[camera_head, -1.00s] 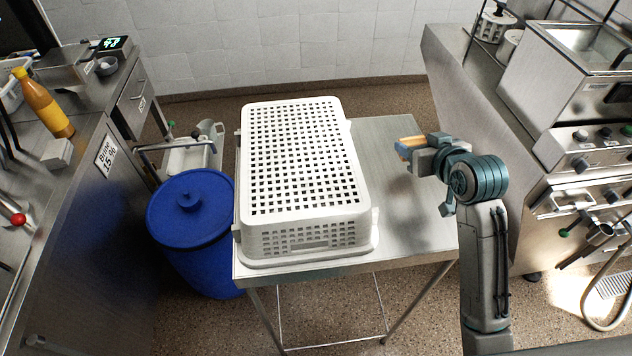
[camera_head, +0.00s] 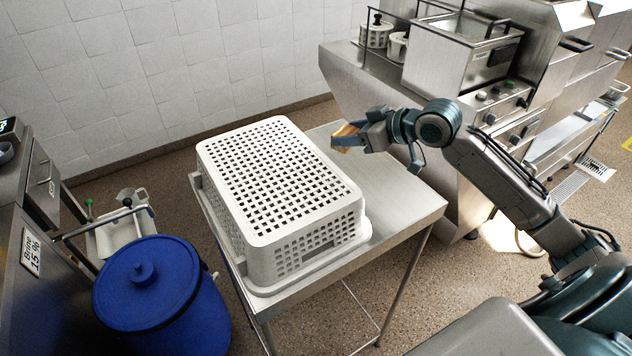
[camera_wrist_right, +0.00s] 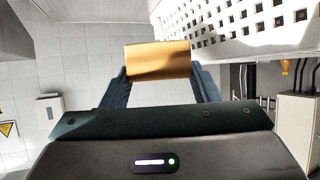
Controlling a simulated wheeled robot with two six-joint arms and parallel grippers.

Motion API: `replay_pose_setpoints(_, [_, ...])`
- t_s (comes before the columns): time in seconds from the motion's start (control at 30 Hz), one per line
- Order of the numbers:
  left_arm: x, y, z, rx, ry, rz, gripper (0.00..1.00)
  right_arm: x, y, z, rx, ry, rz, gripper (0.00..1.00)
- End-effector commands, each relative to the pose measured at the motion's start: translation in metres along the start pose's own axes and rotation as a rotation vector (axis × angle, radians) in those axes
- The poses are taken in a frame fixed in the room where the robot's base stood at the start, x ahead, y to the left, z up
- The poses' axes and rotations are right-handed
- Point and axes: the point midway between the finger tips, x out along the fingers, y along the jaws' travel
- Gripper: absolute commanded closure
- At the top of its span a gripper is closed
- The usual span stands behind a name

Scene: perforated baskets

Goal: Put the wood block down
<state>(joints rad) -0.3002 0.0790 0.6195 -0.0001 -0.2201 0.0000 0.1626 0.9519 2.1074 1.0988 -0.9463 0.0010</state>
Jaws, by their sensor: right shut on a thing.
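The wood block (camera_wrist_right: 158,61) is tan and sits between the two fingers of my right gripper in the right wrist view. In the head view, my right gripper (camera_head: 349,137) is shut on the block (camera_head: 345,131), just right of the white basket's far end and over the steel table (camera_head: 400,205). I cannot tell the gap between block and table. My left gripper is not in view.
A white perforated basket (camera_head: 279,182) stands upside down on the table and covers its left part. The table's right strip is bare. A blue lidded barrel (camera_head: 160,300) stands at the left. A steel fryer counter (camera_head: 440,100) is behind my right arm.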

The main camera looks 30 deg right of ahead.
Motion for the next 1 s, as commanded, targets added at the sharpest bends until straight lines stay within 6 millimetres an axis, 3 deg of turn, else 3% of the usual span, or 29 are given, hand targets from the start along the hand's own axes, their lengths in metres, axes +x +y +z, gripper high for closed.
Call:
replay_pose_setpoints(0.2, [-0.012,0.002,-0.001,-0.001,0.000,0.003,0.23,0.018,-0.001,0.035,0.004,-0.002,-0.002,0.67])
replay_pose_setpoints(0.57, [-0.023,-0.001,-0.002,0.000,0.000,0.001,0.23,0.039,-0.001,0.071,0.003,-0.001,-0.001,0.67])
replay_pose_setpoints(1.0, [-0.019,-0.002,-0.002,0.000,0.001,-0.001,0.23,0.044,-0.001,0.080,-0.001,0.000,0.000,0.67])
